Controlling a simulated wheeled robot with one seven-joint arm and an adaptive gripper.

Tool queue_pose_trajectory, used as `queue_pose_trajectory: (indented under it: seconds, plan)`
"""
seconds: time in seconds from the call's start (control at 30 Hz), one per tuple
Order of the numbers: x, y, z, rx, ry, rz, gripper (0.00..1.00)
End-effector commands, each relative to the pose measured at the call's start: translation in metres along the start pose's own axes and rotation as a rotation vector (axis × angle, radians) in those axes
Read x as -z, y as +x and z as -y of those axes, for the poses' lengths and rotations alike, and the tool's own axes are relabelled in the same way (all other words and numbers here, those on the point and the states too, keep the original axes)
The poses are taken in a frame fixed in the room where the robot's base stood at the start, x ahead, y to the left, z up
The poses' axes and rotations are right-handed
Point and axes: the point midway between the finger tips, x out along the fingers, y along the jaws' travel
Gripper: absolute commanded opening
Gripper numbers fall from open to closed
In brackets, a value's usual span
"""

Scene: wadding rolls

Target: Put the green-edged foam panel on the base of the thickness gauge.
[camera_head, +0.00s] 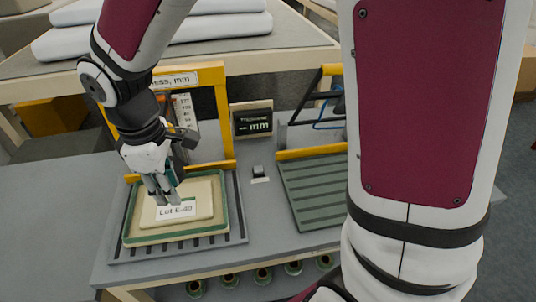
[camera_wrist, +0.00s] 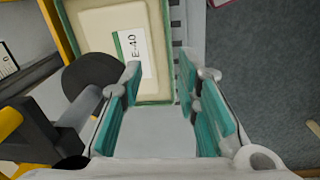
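The green-edged foam panel (camera_head: 212,192) is cream with a green rim and a raised middle, and carries a white label reading "Lot E-40". It lies flat on the dark ribbed base (camera_head: 239,222) of the yellow-framed thickness gauge (camera_head: 219,88). The panel also shows in the wrist view (camera_wrist: 100,30). My gripper (camera_head: 163,196) is over the panel near the label, fingers pointing down. In the wrist view my gripper (camera_wrist: 160,70) has its teal finger pads apart with nothing between them. My arm hides part of the gauge frame and scale.
A small display reading mm (camera_head: 252,122) stands right of the gauge. A second station with a green ribbed plate (camera_head: 314,185) and yellow bar is farther right. White rolls (camera_head: 200,27) lie on a table behind. Several round items (camera_head: 263,275) sit below the bench's front edge.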

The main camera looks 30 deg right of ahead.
Motion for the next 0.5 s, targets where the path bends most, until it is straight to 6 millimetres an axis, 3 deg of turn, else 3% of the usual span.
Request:
queue_pose_trajectory:
  seconds: [0.23, 0.5]
  plan:
    - [-0.081, -0.067, -0.005, -0.142, 0.367, -0.035, 0.29]
    - [-0.162, -0.114, 0.023, -0.21, 0.781, -0.174, 0.29]
